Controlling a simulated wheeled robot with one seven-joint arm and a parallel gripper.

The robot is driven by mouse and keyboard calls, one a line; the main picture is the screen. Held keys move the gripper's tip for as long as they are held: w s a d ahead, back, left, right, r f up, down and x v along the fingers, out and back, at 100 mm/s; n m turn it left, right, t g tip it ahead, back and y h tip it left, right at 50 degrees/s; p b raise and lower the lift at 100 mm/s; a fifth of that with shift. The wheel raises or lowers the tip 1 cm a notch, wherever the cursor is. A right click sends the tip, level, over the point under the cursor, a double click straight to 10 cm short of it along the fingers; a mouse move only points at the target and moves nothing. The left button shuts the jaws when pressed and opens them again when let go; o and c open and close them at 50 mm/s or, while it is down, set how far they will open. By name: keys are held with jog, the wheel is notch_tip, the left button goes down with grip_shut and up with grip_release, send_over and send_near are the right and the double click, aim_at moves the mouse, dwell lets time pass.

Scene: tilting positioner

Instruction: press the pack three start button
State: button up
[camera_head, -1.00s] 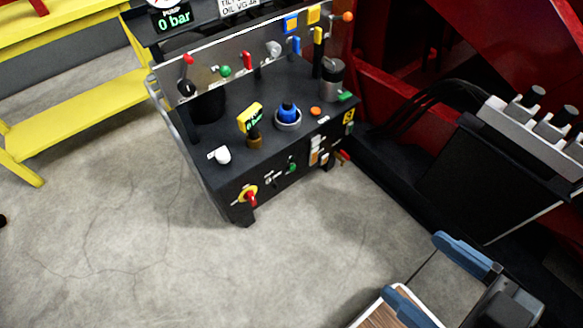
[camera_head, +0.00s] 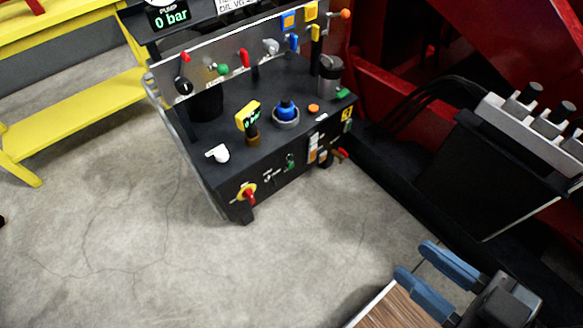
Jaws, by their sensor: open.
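A black hydraulic power pack (camera_head: 275,150) stands on the floor at upper middle, with many small controls. On its front face are a small green button (camera_head: 291,161) and a red knob on a yellow disc (camera_head: 248,192). Other green parts show at its right corner (camera_head: 343,93) and on the back plate (camera_head: 222,69). Labels are too small to read, so I cannot tell which control is the pack three start button. My gripper (camera_head: 414,260) is at lower right with two blue fingers apart and nothing between them. It is well away from the pack.
A yellow bench frame (camera_head: 80,110) stands at left. Red machinery (camera_head: 430,60) and a black cabinet with a grey valve block (camera_head: 530,135) stand at right. A wood-topped surface (camera_head: 400,308) lies under my gripper. The concrete floor (camera_head: 200,270) before the pack is clear.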

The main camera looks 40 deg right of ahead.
grip_shut()
dwell(0.9)
